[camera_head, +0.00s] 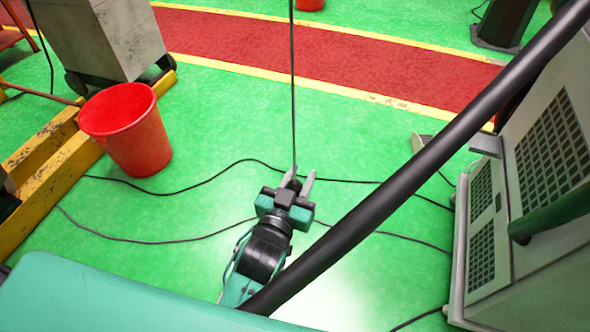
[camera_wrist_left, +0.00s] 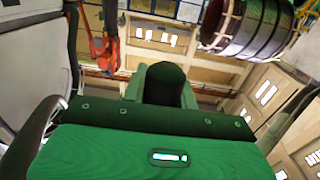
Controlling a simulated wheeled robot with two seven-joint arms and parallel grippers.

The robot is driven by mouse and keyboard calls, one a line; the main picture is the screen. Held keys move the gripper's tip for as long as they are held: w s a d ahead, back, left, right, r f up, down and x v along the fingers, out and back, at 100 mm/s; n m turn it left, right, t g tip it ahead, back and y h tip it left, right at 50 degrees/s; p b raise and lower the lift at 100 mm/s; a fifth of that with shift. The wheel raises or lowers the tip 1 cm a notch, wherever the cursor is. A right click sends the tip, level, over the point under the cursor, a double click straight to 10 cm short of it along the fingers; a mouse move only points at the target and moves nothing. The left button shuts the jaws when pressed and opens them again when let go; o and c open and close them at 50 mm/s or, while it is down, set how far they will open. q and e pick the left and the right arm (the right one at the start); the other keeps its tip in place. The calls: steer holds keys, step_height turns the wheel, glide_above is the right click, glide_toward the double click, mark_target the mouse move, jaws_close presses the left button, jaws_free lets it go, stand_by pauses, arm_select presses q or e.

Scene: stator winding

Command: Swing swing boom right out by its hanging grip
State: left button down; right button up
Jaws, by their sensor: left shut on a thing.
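My left gripper (camera_head: 297,181) is low over the green floor in the middle of the head view. Its two grey fingers are shut on the small dark hanging grip (camera_head: 293,176), mostly hidden between them. A thin dark line (camera_head: 292,80) runs straight up from the grip and leaves the top of the picture. The swing boom itself cannot be made out for certain in either view. My right gripper is in neither view.
A thick black bar or hose (camera_head: 420,165) crosses the head view close by. A grey vented cabinet (camera_head: 495,225) stands at right. A red bucket (camera_head: 128,128) and yellow beams (camera_head: 45,155) are at left. Cables lie on the floor. A large dark coil (camera_wrist_left: 248,25) shows overhead.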

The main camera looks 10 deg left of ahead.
arm_select(q)
steer(key=shift+s+a+f, duration=0.15)
steer(key=shift+a+f, duration=0.1)
steer(key=shift+a, duration=0.1)
steer(key=shift+s, duration=0.4)
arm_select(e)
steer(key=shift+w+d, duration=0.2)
